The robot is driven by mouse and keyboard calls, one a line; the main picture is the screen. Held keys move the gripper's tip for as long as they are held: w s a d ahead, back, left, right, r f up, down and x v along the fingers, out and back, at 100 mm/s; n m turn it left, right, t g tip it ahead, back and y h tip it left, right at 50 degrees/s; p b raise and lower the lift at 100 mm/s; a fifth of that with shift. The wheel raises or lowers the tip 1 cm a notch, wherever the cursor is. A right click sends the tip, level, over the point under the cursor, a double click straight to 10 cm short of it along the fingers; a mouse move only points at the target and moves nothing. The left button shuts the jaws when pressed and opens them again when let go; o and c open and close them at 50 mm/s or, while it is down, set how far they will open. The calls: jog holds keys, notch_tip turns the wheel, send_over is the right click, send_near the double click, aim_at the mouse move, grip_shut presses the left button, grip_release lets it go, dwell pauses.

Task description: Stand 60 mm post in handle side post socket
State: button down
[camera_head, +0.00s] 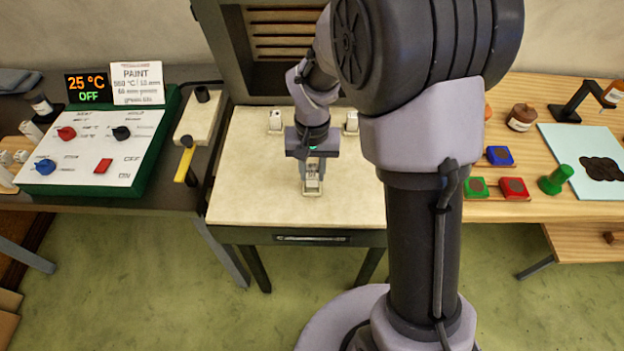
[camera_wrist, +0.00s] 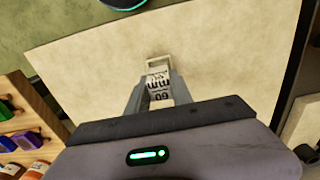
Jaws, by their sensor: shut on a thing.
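My gripper (camera_head: 312,170) reaches down over the front middle of a pale slab (camera_head: 245,190). It is shut on a small pale post (camera_wrist: 158,86) whose label reads "60 mm", upside down in the wrist view. The grey fingers lie on either side of the post. A small pale frame with a dark opening, which looks like the handle side post socket (camera_wrist: 159,62), shows right at the post's far end in the wrist view. The gripper and post hide part of it. I cannot tell whether the post is in the socket or just above it.
Two small white pieces (camera_head: 275,121) (camera_head: 351,122) stand at the slab's back. A handle (camera_head: 311,239) is on the front below. Coloured blocks (camera_head: 513,187) sit on the right bench. The slab's left side is clear.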

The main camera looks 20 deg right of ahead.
aim_at(312, 168)
jog(key=shift+f+b, duration=0.45)
jog(key=shift+f, duration=0.85)
jog(key=c, duration=1.1)
grip_release()
notch_tip(312, 168, up, 12)
jog(key=p, duration=0.5)
jog(key=s+a+r+t, duration=0.1)
jog(key=s+r+t, duration=0.1)
jog(key=s+r, duration=0.2)
jog(key=s+a+r+t+y, duration=0.1)
jog(key=s+r, duration=0.3)
jog(key=s, duration=0.4)
jog(key=s+a+r+t+y, duration=0.1)
jog(key=s+a+r+t, duration=0.1)
jog(key=s+r, duration=0.3)
jog(key=shift+s+r+m+t, duration=0.1)
jog(key=shift+s+m+t, duration=0.3)
jog(key=shift+s, duration=0.6)
